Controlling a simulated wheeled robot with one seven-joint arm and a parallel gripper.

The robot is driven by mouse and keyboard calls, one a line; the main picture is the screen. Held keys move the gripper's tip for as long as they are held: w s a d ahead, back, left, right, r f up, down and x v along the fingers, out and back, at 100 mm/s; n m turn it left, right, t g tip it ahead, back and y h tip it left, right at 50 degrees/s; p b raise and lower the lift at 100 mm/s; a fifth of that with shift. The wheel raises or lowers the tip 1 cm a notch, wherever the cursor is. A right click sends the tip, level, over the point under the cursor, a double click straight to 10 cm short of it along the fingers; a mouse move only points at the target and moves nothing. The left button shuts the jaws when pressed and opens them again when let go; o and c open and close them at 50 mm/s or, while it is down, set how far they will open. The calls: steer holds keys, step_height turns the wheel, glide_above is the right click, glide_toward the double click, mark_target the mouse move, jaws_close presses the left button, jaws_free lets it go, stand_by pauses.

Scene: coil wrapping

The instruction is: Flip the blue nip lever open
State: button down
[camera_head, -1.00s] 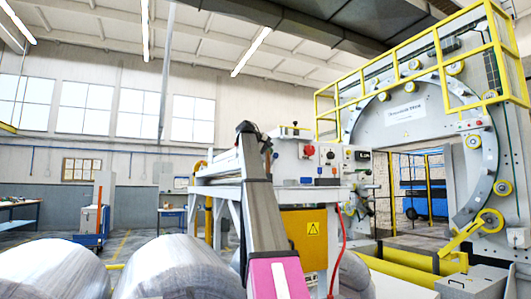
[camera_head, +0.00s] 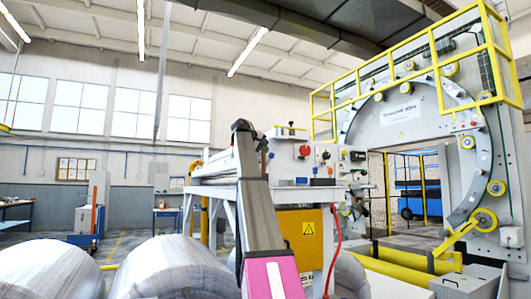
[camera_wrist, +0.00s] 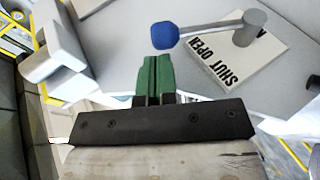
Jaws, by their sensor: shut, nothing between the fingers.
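The nip lever shows in the wrist view as a blue ball knob (camera_wrist: 165,36) on a grey rod. The rod runs right to a grey cylindrical pivot (camera_wrist: 249,28). Beside it a white plate (camera_wrist: 235,65) reads SHUT and OPEN; its letters are turned on their side. The knob is to the left of the pivot, off the plate. My gripper (camera_wrist: 153,58) has green fingers held together, empty, just below the knob in the picture. Whether they touch it I cannot tell. In the head view my arm hides the gripper, and I cannot make out the lever for certain.
A grey block-like fitting (camera_wrist: 55,60) stands left of my fingers. In the head view are the machine's control panel (camera_head: 318,158), the large wrapping ring (camera_head: 480,150) with yellow rails, and wrapped coils (camera_head: 170,268) in front. A red hose (camera_head: 333,245) hangs by the panel.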

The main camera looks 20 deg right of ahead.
steer(key=v, duration=0.9)
steer(key=shift+a, duration=0.3)
steer(key=shift+r, duration=0.1)
